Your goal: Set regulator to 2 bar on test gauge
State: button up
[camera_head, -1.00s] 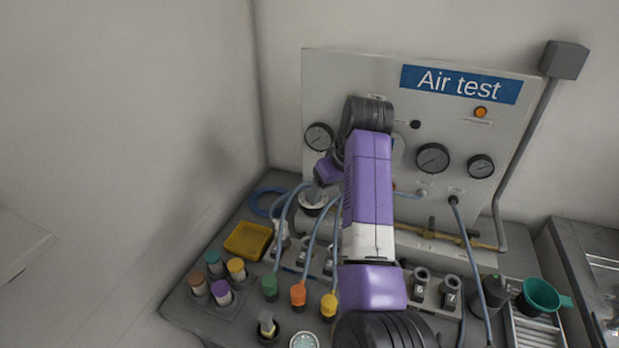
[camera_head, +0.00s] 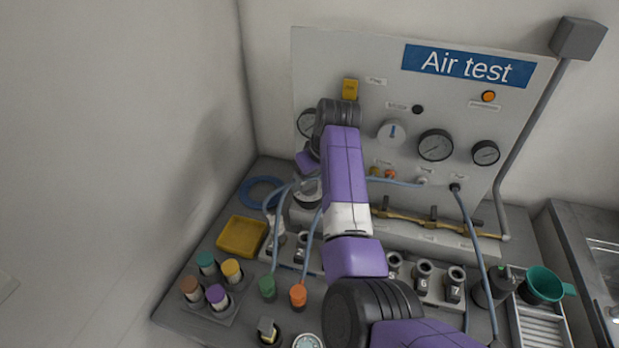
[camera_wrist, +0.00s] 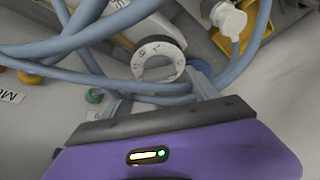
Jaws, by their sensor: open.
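A round regulator-like knob (camera_wrist: 160,60) with numbers on its white rim shows in the wrist view. In the head view a white knob (camera_head: 307,192), probably the same one, sits low at the panel's left, partly behind my arm. My gripper (camera_wrist: 160,92) is open; its two fingers point toward the knob, one on either side, and contact cannot be told. Its tips are hidden by my arm in the head view. Three gauges are on the panel: left (camera_head: 308,122), partly covered, middle (camera_head: 436,145) and right (camera_head: 486,153). Their readings and small labels are too small to read.
Blue hoses (camera_wrist: 75,42) cross close around the knob and fingers. The Air test panel (camera_head: 460,100) carries a white dial with a blue pointer (camera_head: 392,132). A yellow tray (camera_head: 242,236), coloured caps and a green funnel (camera_head: 543,284) stand on the bench.

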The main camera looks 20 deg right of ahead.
jog(key=shift+w+f, duration=0.1)
jog(key=shift+f, duration=0.2)
jog(key=c, duration=1.4)
jog(key=shift+o, duration=0.2)
jog(key=shift+m, duration=0.3)
